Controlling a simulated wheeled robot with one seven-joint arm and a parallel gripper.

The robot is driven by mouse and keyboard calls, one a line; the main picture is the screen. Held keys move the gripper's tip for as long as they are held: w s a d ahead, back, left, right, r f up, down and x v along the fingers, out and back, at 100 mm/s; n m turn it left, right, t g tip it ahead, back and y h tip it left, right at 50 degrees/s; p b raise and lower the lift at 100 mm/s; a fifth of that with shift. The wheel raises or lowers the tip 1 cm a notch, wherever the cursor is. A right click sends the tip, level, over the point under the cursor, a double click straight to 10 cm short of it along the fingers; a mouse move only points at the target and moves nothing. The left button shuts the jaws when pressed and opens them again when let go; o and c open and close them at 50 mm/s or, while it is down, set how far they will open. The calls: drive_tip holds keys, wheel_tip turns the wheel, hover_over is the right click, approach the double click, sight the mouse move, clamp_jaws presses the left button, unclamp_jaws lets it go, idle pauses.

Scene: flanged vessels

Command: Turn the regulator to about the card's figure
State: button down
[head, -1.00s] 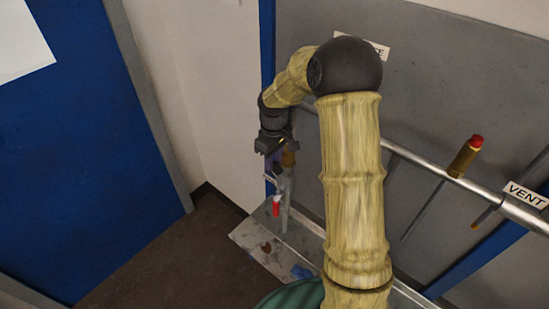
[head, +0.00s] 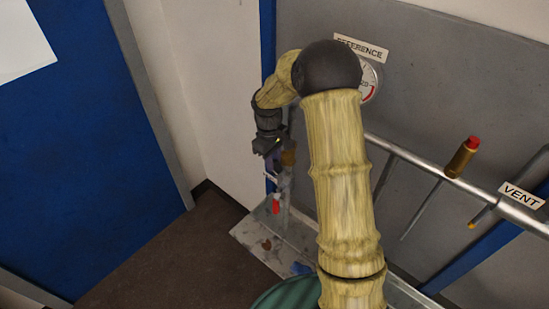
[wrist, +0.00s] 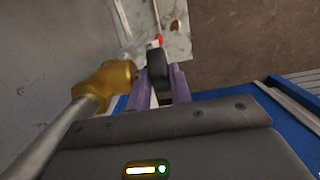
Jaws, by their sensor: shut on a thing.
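My gripper (head: 271,164) is low at the left end of the pipe in the head view. In the wrist view its purple fingers (wrist: 160,86) are closed on a dark, flat knob (wrist: 158,72), which I take to be the regulator's handle. A brass body (wrist: 112,78) on a metal pipe sits just left of the fingers; it also shows partly in the head view (head: 289,157). A round dial (head: 369,82) with a red arc is partly hidden behind my arm, under a "REFERENCE" label (head: 361,47). No figure on a card is readable.
A brass valve with a red cap (head: 463,157) stands on the pipe (head: 420,163) at right, near a "VENT" label (head: 522,196). A red-handled part (head: 276,205) hangs above a stained tray (head: 252,232). White paper (head: 22,42) is on the blue door.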

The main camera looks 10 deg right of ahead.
drive_tip(key=shift+r, duration=0.1)
drive_tip(key=c, duration=1.5)
unclamp_jaws()
drive_tip(key=shift+c, duration=0.2)
wheel_tip(320, 180, up, 17)
drive_tip(key=w+a+b, duration=0.1)
drive_tip(key=b, duration=0.3)
drive_tip(key=shift+w+r+b, duration=0.15)
drive_tip(key=shift+w+b, duration=0.15)
drive_tip(key=shift+a, duration=0.1)
